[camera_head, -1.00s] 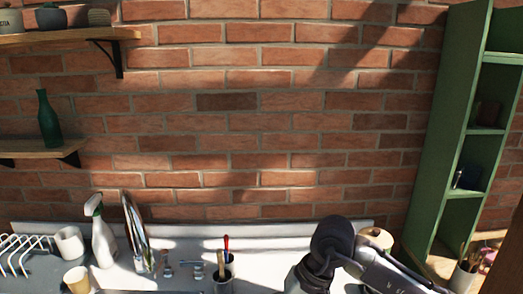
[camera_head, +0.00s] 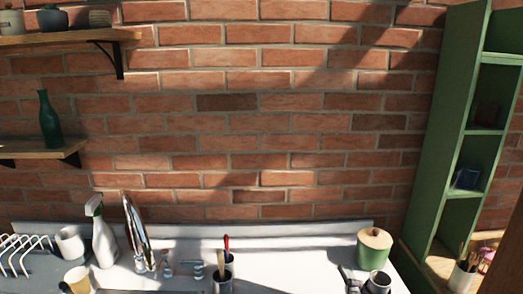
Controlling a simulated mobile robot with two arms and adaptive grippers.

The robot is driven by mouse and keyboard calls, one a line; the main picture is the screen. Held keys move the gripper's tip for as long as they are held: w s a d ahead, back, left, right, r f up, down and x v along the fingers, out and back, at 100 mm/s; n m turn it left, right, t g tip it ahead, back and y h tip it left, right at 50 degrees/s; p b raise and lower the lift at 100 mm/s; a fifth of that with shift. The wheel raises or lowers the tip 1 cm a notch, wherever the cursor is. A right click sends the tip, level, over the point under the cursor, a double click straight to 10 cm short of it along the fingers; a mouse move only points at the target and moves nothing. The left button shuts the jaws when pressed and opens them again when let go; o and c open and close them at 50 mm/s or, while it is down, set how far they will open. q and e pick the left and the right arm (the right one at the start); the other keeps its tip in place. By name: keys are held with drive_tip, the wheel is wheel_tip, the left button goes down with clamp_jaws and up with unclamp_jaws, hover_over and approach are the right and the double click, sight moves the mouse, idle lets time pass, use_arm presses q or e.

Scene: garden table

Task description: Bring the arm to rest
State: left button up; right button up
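Neither gripper can be made out in the head view. Only a small grey and dark piece (camera_head: 365,281) shows at the bottom edge, right of centre, in front of the green canister. It looks like part of my arm, but too little shows to be sure. Whether anything is held is out of view.
On the white counter (camera_head: 300,260) stand a white spray bottle (camera_head: 104,240), a chrome faucet (camera_head: 136,225), a cup with brushes (camera_head: 223,274) and a green canister with a wooden lid (camera_head: 374,249). A green shelf (camera_head: 446,150) rises at the right. The counter's middle is clear.

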drive_tip(key=s+d+f+m+g+h, duration=0.4)
drive_tip(key=s+f+m+g, duration=0.5)
drive_tip(key=f, duration=0.6)
drive_tip(key=s+d+f+m+g+y, duration=0.1)
drive_tip(key=s+f+m+g, duration=0.2)
drive_tip(key=s, duration=0.5)
drive_tip(key=s+d+f+m+g+y, duration=0.1)
drive_tip(key=s+f+g, duration=0.2)
drive_tip(key=s+f, duration=0.35)
drive_tip(key=s+f+g+b, duration=0.1)
drive_tip(key=s+f+b, duration=0.15)
drive_tip(key=f, duration=1.35)
drive_tip(key=s+f+b, duration=0.1)
drive_tip(key=f+b, duration=0.3)
drive_tip(key=f, duration=1.2)
drive_tip(key=s+d+f+g+b, duration=0.1)
drive_tip(key=s+d+f+b, duration=0.2)
drive_tip(key=s+f, duration=1.2)
wheel_tip(320, 180, down, 3)
drive_tip(key=shift+r+n+b, duration=0.1)
drive_tip(key=shift+n+b, duration=0.2)
